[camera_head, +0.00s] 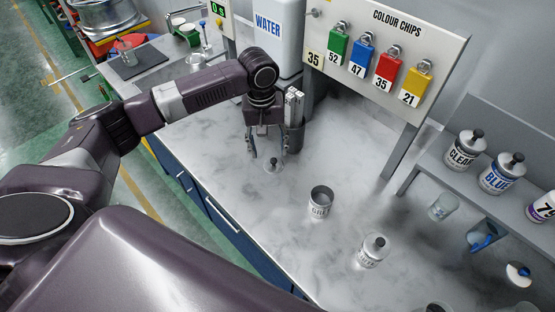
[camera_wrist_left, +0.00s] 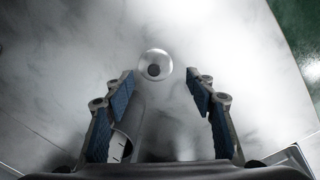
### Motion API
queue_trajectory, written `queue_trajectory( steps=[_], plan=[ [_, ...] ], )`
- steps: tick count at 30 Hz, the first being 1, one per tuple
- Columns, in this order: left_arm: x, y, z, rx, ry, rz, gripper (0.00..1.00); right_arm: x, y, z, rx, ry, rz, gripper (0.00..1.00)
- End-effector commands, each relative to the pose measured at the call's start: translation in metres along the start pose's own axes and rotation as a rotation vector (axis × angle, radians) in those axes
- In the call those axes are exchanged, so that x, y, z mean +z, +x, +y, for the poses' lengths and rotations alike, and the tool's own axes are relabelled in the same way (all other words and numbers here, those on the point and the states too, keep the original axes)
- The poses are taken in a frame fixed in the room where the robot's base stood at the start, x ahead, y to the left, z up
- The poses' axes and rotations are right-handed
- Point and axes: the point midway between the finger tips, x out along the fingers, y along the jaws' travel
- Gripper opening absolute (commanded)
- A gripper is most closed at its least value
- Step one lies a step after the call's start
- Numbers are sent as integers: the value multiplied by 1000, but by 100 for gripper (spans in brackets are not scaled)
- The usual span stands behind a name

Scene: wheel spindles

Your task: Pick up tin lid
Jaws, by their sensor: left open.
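The tin lid (camera_head: 272,165) is a small silvery disc with a dark knob, lying flat on the marbled worktop. In the left wrist view the lid (camera_wrist_left: 155,56) is just beyond the fingertips, near the middle of the gap. My left gripper (camera_head: 268,153) points down over the worktop, open and empty, its fingertips close to the lid but apart from it. In the wrist view the blue-padded fingers of this gripper (camera_wrist_left: 162,78) are spread wide. An open grey tin (camera_head: 320,204) without a lid stands to the right and nearer. My right gripper is not in view.
A grey holder with upright pale sticks (camera_head: 294,108) stands right behind my left gripper. A lidded tin (camera_head: 373,251) stands nearer right. The colour chips board (camera_head: 387,60) and a shelf with paint tins (camera_head: 465,152) border the worktop. The worktop (camera_head: 245,205) is clear left of the tins.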

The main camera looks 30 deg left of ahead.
Motion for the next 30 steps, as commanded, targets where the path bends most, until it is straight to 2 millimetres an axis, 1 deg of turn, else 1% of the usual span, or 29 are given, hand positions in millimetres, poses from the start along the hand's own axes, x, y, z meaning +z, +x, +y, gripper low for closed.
queue_trajectory(
  steps=[1, 3, 6, 9, 13, 17, 21, 22, 23, 30],
  plan=[
    [0, 5, 0, -2, 0, -1, 51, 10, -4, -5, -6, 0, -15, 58],
    [-1, 12, 0, -1, -1, 0, 51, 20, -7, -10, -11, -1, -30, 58],
    [-1, 24, -2, -4, -2, -2, 51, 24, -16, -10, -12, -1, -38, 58],
    [-3, 40, -3, -3, -1, -2, 51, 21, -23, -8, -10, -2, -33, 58],
    [-4, 56, -3, -1, 0, 2, 51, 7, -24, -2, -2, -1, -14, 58],
    [-4, 62, -3, -1, 1, 3, 51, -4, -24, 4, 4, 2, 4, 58],
    [-4, 62, -3, -1, 1, 3, 51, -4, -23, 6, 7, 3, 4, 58],
    [-4, 62, -3, -1, 1, 3, 50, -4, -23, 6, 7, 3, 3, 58],
    [-4, 62, -3, -1, 1, 3, 46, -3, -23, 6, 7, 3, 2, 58],
    [-4, 62, -3, -1, 1, 2, 20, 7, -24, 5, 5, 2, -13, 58]
  ],
)
